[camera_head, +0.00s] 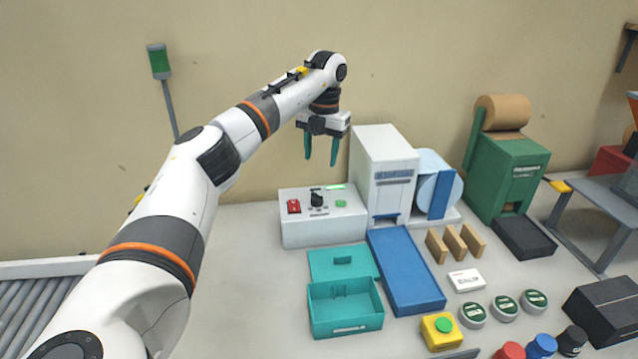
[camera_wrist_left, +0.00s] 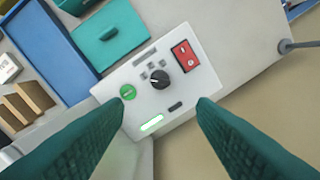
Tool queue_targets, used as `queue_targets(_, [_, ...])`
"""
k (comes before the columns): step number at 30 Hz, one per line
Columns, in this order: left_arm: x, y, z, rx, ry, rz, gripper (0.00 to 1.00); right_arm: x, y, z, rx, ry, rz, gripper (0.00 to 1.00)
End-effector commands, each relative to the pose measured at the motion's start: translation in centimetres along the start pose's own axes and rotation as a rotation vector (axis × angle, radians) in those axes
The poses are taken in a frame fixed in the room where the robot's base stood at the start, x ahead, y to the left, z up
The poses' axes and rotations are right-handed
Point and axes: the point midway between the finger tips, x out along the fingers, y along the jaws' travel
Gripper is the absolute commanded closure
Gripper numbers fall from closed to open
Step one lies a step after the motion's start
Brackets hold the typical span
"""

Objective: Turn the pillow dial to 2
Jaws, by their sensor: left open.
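The pillow dial is a black round knob (camera_head: 316,199) on the top of a white control box (camera_head: 322,231) in the head view. In the left wrist view the dial (camera_wrist_left: 160,79) sits mid-panel between a green round button (camera_wrist_left: 128,92) and a red switch (camera_wrist_left: 185,60). A lit green strip (camera_wrist_left: 151,124) is on the panel's near edge in that view. I cannot read the dial's marks. My left gripper (camera_head: 321,158) is open and empty above the box, fingers pointing down, apart from the dial. My right gripper is not in view.
A tall white machine (camera_head: 384,165) stands right of the control box, with a blue tray (camera_head: 406,275) before it. An open teal box (camera_head: 345,312) is in front. A green machine (camera_head: 508,175) with a brown roll stands farther right. Air above the control box is clear.

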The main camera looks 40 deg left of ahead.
Motion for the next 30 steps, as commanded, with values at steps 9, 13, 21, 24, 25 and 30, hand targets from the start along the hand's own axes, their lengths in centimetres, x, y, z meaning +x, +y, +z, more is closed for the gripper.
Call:
queue_targets(9, [4.2,-0.1,0.1,0.0,-0.005,-0.002,0.48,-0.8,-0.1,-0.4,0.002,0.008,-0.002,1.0])
queue_targets(13, [6.9,-0.1,0.1,-0.001,-0.005,-0.002,0.48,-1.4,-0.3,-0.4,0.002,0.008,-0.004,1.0])
queue_targets(21, [10.9,0.0,0.1,0.0,-0.002,0.0,0.48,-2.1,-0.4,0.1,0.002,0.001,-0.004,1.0])
queue_targets(24, [11.6,0.0,0.0,0.0,-0.001,0.001,0.48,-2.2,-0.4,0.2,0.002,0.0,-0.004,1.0])
queue_targets(25, [11.8,0.0,0.0,0.0,0.0,0.001,0.48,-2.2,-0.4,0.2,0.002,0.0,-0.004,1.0])
queue_targets(30, [12.0,0.0,0.0,0.0,0.0,0.001,0.48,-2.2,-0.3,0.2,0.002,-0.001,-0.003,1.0])
